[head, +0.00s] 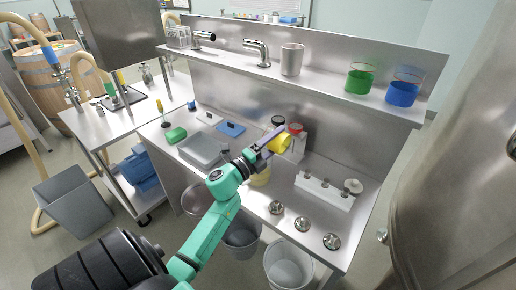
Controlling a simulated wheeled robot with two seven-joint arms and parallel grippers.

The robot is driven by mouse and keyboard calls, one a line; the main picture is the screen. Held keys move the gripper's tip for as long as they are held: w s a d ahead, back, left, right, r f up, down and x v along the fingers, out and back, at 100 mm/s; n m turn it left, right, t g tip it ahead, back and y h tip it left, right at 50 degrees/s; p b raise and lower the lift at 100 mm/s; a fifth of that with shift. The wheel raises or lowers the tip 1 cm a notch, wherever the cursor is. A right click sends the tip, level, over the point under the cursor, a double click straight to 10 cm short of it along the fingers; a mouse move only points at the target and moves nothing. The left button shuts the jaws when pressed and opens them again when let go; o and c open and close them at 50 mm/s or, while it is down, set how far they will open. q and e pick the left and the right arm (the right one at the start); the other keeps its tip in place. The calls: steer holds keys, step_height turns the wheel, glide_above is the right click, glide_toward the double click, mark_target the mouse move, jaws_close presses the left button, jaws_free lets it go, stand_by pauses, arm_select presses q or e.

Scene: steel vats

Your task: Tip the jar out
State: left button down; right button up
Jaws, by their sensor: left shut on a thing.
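My left gripper (262,141) is shut on a yellow jar (281,144) and holds it above the steel counter. The jar looks tilted to one side; its contents cannot be made out. A pale yellow bowl-like container (260,178) stands on the counter below, partly hidden by my left arm. My right gripper is not in view.
White containers with a dark lid and a red lid (297,143) stand behind the jar. A grey tub (203,150) is to the left, a white rack (324,190) with knobs to the right. Several metal fittings (302,224) line the front edge. A shelf (320,88) runs above.

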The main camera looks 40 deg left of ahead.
arm_select(q)
steer(key=shift+a+r+n, duration=0.15)
steer(key=shift+r+n, duration=0.15)
steer(key=shift+n, duration=0.3)
steer(key=shift+f, duration=0.1)
stand_by(0.5)
